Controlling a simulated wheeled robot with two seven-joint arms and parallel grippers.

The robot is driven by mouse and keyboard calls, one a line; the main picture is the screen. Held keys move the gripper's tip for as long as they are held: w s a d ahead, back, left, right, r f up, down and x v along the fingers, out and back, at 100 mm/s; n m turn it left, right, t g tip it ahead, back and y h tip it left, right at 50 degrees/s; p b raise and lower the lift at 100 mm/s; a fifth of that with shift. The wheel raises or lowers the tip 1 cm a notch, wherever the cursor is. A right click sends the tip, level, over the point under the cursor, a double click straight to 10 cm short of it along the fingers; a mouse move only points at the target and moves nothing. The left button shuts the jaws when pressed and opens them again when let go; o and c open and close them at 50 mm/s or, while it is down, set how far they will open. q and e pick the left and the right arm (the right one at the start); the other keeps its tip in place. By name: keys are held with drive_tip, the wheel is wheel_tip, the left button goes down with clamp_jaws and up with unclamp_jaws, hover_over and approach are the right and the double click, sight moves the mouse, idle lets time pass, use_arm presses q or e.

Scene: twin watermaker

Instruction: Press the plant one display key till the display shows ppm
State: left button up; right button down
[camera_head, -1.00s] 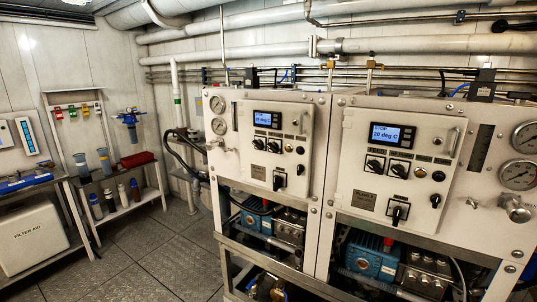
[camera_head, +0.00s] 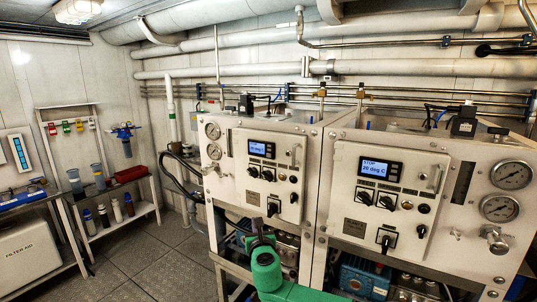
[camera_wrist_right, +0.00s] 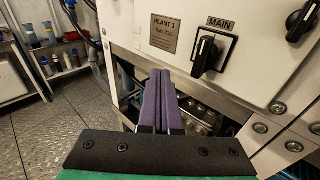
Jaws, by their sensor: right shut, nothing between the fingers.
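The plant one panel (camera_head: 268,178) is the left of two white units, with a small lit display (camera_head: 262,149) near its top. The display text is small and appears to end in "deg C". Small keys sit at the display's right side, too small to tell apart. My right gripper (camera_head: 258,225) is in front of the panel's lower part, below the display. In the right wrist view its purple fingers (camera_wrist_right: 162,100) are together and empty, below the "PLANT 1" plate (camera_wrist_right: 164,32) and left of the MAIN switch (camera_wrist_right: 207,52). My left gripper is not in view.
The right unit has its own display (camera_head: 380,169) reading "STOP" and "20 deg C". Black rotary switches (camera_head: 268,175) project from the left panel below its display. Gauges (camera_head: 212,131) and hoses are at the left unit's side. Floor space (camera_head: 150,265) is clear at left.

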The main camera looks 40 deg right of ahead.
sight(269, 155)
drive_tip(key=s+a+r+n+t+p, duration=0.1)
drive_tip(key=a+r+n+t, duration=0.1)
drive_tip(key=r, duration=0.8)
drive_tip(key=s+a+r+n+t+h+p, duration=0.1)
drive_tip(key=a+r+n+t, duration=0.1)
drive_tip(key=r, duration=0.7)
drive_tip(key=shift+s+a+r+n+p, duration=0.35)
drive_tip(key=shift+a+n, duration=0.15)
drive_tip(key=shift+n, duration=0.6)
drive_tip(key=shift+d+f, duration=0.1)
drive_tip(key=shift+w+d+b, duration=0.45)
drive_tip(key=shift+d+b, duration=0.15)
drive_tip(key=shift+d, duration=0.8)
drive_tip(key=shift+w+d+b, duration=0.4)
drive_tip(key=shift+d+b, duration=0.25)
drive_tip(key=shift+d, duration=0.7)
drive_tip(key=shift+w+d+b, duration=0.45)
drive_tip(key=shift+d+b, duration=0.15)
drive_tip(key=shift+d, duration=0.8)
drive_tip(key=shift+w+d, duration=0.1)
drive_tip(key=shift+d, duration=0.3)
